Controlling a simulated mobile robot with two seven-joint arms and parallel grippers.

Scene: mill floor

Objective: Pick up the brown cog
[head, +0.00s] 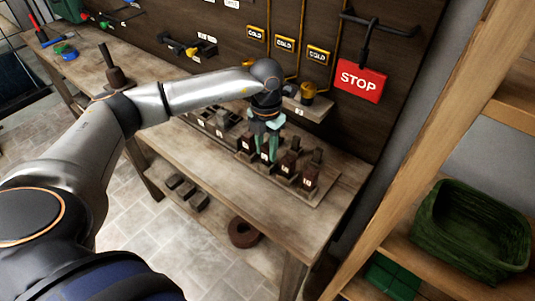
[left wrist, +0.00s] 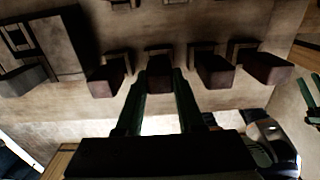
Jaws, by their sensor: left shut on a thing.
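My left gripper (head: 267,158) reaches down to a row of upright dark brown blocks on the workbench. In the left wrist view its two green fingers (left wrist: 160,88) are shut on one brown block (left wrist: 160,74) of that row. Other blocks stand on both sides of it, such as one at its right (left wrist: 215,72). No toothed cog shows clearly. A round, dark brown ring-like thing (head: 244,232) lies below the benchtop; I cannot tell whether it is a cog.
The workbench (head: 345,176) stands against a dark panel with a red STOP sign (head: 360,83) and yellow tags (head: 285,44). A small ledge holds a gold knob (head: 307,90). Wooden shelving at the right holds a green basket (head: 470,235). Several dark blocks (head: 186,190) lie on the lower shelf.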

